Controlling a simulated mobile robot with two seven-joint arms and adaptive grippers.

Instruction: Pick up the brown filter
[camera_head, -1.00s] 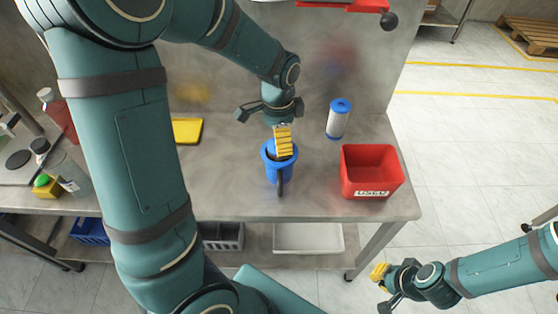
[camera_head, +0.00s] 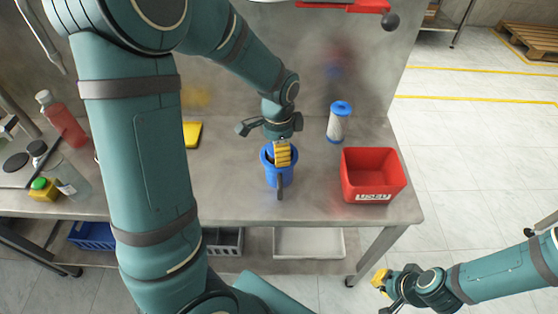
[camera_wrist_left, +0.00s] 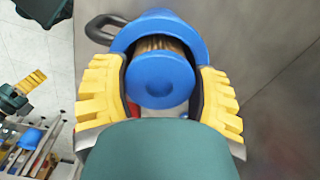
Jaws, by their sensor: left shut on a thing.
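The brown filter (camera_wrist_left: 160,78) stands inside the blue housing (camera_head: 279,179). In the left wrist view its round blue end cap faces me, with a strip of brown pleats behind it. The housing's blue rim (camera_wrist_left: 158,22) curves around its far side. My left gripper (camera_head: 283,154) is at the housing's mouth, its yellow fingers on both sides of the end cap, shut on the filter. In the head view the fingers and wrist hide the filter. My right gripper (camera_head: 380,281) is off the table at the lower right; its finger gap is unclear.
A white filter with blue ends (camera_head: 339,122) stands behind and right of the housing. A red bin marked USED (camera_head: 373,172) is at the table's right. A yellow item (camera_head: 192,134), bottles (camera_head: 62,120) and a wall behind bound the space. A dark handle extends from the housing's front.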

